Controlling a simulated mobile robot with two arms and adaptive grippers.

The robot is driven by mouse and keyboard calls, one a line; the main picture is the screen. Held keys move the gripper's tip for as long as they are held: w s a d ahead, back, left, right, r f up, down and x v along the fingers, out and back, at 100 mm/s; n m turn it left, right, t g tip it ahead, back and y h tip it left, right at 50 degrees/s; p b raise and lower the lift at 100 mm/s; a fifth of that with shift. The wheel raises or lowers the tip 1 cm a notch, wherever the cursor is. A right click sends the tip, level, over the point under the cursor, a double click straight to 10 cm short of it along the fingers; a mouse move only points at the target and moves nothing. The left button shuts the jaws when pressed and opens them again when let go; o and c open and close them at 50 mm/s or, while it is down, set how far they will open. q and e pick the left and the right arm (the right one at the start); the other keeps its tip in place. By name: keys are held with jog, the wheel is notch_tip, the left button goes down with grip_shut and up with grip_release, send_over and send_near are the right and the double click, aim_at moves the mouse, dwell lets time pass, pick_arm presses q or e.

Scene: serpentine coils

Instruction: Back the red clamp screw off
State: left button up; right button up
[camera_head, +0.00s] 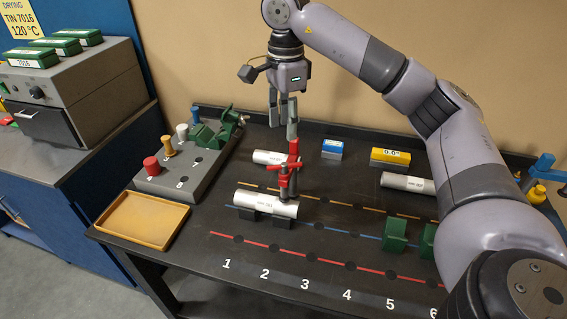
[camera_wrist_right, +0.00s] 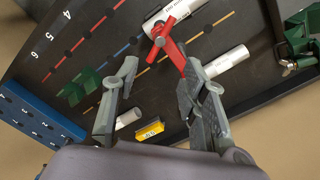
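The red clamp (camera_head: 284,182) stands upright on a white labelled cylinder (camera_head: 266,204), with a red cross handle on top. The cylinder rests on dark supports on the black table. My right gripper (camera_head: 283,122) points down just above the clamp, its two fingers apart with nothing between them. In the right wrist view the gripper (camera_wrist_right: 160,70) is open. The red clamp (camera_wrist_right: 166,38) lies beyond the fingertips there, and its red arm runs close to the right-hand finger; I cannot tell whether they touch. My left gripper is not in view.
A grey block (camera_head: 190,165) with coloured knobs and a green vise (camera_head: 225,130) stands at left, behind a tan tray (camera_head: 143,219). More white cylinders (camera_head: 407,182), a yellow box (camera_head: 390,156), a blue box (camera_head: 332,148) and green supports (camera_head: 396,234) are on the table.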

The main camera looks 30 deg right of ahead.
send_over(284, 164)
notch_tip(284, 164, down, 5)
jog(key=shift+a+f+b, duration=0.15)
jog(key=shift+b, duration=0.2)
notch_tip(284, 164, down, 5)
jog(key=shift+r+p, duration=0.1)
jog(key=shift+p, duration=0.4)
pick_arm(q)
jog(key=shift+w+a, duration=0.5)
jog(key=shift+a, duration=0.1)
pick_arm(e)
jog(key=shift+f, duration=0.55)
jog(key=shift+c, duration=0.6)
grip_shut()
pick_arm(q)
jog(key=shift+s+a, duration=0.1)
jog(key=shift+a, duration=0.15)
